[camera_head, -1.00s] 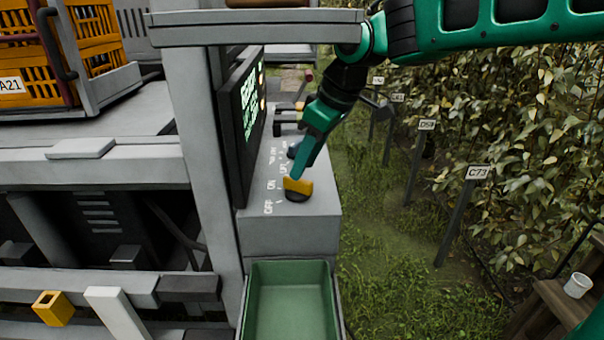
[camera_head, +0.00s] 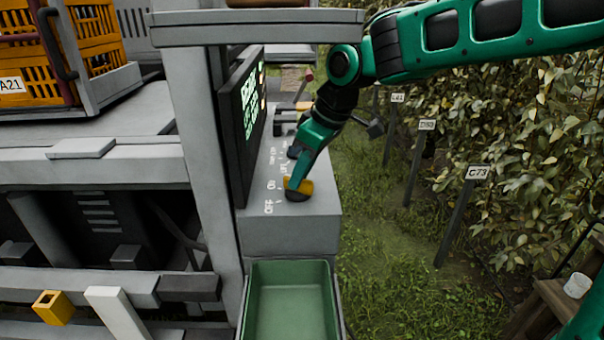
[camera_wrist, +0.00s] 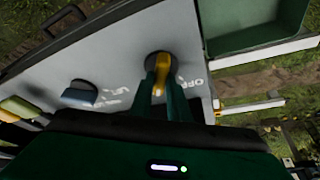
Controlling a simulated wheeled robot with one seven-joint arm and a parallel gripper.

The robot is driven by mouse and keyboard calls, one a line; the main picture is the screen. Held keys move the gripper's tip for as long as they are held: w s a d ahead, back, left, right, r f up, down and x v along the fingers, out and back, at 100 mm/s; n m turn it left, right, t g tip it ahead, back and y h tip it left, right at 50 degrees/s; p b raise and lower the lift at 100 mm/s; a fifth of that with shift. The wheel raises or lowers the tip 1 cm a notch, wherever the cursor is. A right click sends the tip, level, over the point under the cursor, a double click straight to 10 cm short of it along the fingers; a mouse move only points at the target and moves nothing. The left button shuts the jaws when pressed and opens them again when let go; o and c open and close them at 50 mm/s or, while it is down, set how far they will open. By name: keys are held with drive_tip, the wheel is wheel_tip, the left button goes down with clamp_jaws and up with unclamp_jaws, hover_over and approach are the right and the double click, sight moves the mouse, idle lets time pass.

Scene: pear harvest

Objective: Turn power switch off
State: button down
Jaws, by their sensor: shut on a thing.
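The power switch (camera_head: 304,187) is a yellow rotary knob on a dark round base, on top of the grey console (camera_head: 318,215). The letters OFF and ON are printed beside it. My gripper (camera_head: 292,190) comes down on the knob from above, with its green fingers shut on it. In the wrist view the yellow knob (camera_wrist: 160,69) shows between the two fingertips, next to the OFF print. The fingers hide part of the knob, so its exact pointing is hard to tell.
A dark screen (camera_head: 240,125) with green text stands left of the switch. A blue knob (camera_wrist: 80,93) is beside it on the console. A green tray (camera_head: 290,270) is below in front. Signposts and leafy plants stand to the right.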

drive_tip(key=shift+w+n, duration=0.2)
drive_tip(key=shift+n, duration=0.1)
drive_tip(key=shift+w+n+g, duration=0.1)
drive_tip(key=shift+n+g, duration=0.4)
drive_tip(key=shift+n, duration=0.5)
drive_tip(key=n+g, duration=0.1)
drive_tip(key=n, duration=0.2)
drive_tip(key=shift+w+n+y, duration=0.1)
drive_tip(key=shift+n+y, duration=0.2)
drive_tip(key=n+g, duration=0.2)
drive_tip(key=n, duration=0.3)
drive_tip(key=shift+r+n, duration=0.1)
drive_tip(key=shift+n, duration=0.2)
drive_tip(key=shift+a, duration=0.1)
drive_tip(key=c, duration=1.7)
unclamp_jaws()
drive_tip(key=shift+w+g, duration=0.1)
drive_tip(key=shift+g, duration=0.2)
